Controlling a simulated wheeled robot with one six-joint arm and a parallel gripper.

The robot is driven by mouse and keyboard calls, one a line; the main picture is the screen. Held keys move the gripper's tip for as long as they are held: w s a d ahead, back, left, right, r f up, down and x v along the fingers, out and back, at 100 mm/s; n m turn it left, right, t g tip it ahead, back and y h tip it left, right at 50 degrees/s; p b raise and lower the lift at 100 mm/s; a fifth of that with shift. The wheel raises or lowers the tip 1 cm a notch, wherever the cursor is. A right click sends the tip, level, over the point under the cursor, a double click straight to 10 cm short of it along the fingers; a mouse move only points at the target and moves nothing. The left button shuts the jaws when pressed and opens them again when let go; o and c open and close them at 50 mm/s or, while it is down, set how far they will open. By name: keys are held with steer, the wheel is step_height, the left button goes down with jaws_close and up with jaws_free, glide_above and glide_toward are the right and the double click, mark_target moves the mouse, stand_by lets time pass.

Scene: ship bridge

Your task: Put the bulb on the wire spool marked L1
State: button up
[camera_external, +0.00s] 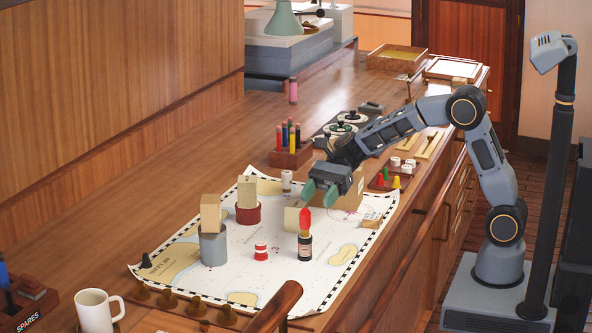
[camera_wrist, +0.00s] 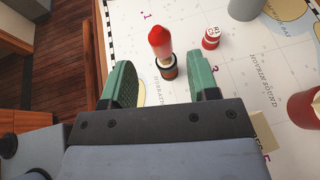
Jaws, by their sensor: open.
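A red pointed bulb (camera_external: 305,219) with a tan base stands upright on a small dark cylinder (camera_external: 304,246) with a pale label, on the chart. My gripper (camera_external: 318,194) is open and empty, its green fingers just above and behind the bulb in the external view. In the wrist view the bulb (camera_wrist: 159,42) shows beyond and between the open fingertips (camera_wrist: 162,66), apart from both. A small red-and-white spool (camera_external: 260,251) stands left of the bulb; in the wrist view its label (camera_wrist: 211,38) seems to read R1. I cannot make out an L1 mark anywhere.
The chart (camera_external: 190,275) carries a grey can (camera_external: 213,247) and a red tub (camera_external: 248,214), each with a wooden block. A white spool-like piece (camera_external: 287,180) stands at its far edge. A pencil holder (camera_external: 290,157) stands behind. A mug (camera_external: 95,311) is front left.

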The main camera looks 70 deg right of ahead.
steer(key=s+d+f+n+h, duration=0.1)
steer(key=s+d+n+h, duration=0.5)
steer(key=s+d+n, duration=0.2)
steer(key=s+d+f+n+t+h, duration=0.1)
steer(key=s+d+n+h, duration=0.6)
steer(key=s+n, duration=0.5)
steer(key=shift+s+d+f+t, duration=0.3)
steer(key=shift+s+d, duration=0.05)
steer(key=shift+s, duration=0.75)
